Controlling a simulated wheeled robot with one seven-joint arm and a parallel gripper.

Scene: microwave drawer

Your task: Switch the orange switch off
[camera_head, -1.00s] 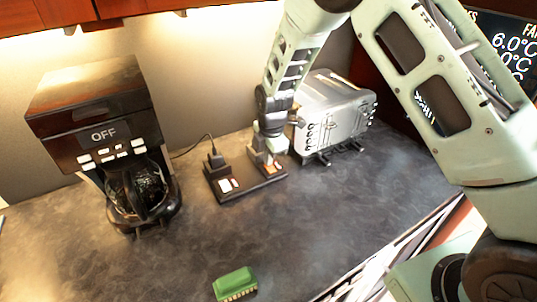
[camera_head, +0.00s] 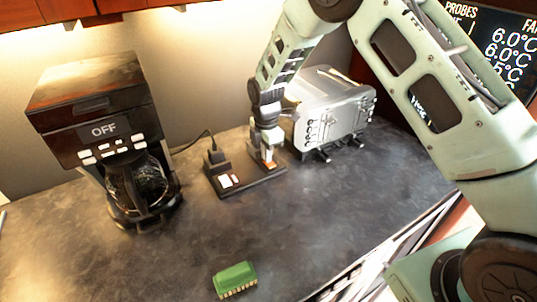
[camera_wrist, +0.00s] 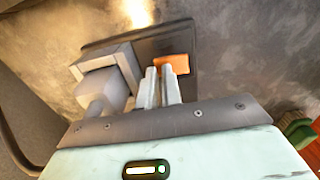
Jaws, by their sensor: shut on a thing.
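The orange switch (camera_wrist: 175,64) shows at the fingertips in the wrist view, partly covered by them. It sits on a dark power strip (camera_head: 255,189) on the counter. My gripper (camera_wrist: 160,72) points down at this switch, with its fingers close together. It looks shut on the switch, though the contact itself is hard to see. In the head view, my gripper (camera_head: 268,158) is over the right part of the strip and hides most of the switch. A grey, block-like plug (camera_wrist: 108,75) is just left of the fingers in the wrist view.
A coffee maker (camera_head: 100,130) reading OFF stands left. A silver toaster (camera_head: 335,112) stands close on the right.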

